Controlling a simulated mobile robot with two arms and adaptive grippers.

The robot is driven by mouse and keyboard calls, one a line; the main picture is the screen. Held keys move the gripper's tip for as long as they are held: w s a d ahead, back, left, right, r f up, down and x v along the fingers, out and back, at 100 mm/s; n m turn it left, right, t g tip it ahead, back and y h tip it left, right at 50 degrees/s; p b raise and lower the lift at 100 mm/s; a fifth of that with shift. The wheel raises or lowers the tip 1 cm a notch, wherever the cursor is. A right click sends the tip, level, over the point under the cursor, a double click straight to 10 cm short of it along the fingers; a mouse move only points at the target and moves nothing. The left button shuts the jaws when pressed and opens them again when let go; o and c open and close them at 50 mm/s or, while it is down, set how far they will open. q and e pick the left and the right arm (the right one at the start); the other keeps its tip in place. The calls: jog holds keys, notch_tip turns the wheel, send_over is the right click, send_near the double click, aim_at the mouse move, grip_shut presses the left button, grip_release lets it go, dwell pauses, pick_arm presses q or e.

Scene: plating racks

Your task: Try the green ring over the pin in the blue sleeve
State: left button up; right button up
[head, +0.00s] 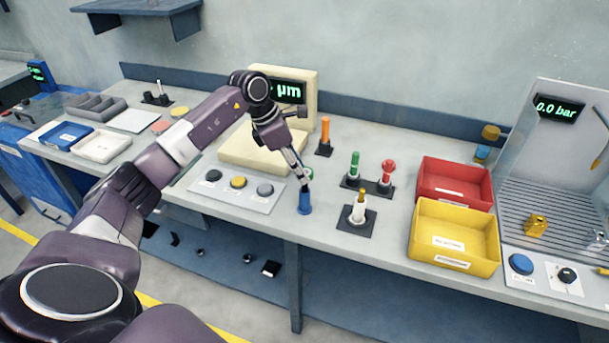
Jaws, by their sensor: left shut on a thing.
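The blue sleeve (305,204) stands upright near the front of the bench, left of the white holder. My left gripper (303,179) points down just above it, its fingers close together. A small part of the green ring (310,174) shows at the fingertips, and the gripper is shut on it. The fingers hide most of the ring and the top of the blue sleeve. I cannot tell whether the ring is around the pin or only above it. My right gripper is not in view.
A green post (355,166) and a red post (388,173) stand on a black base. A white holder with a gold-coloured top (358,209) stands in front. Red (455,168) and yellow (474,207) bins are to the right. A button panel (240,204) lies left.

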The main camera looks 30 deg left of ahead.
pick_arm(q)
jog(key=shift+r+p, duration=0.9)
jog(key=shift+r, duration=0.75)
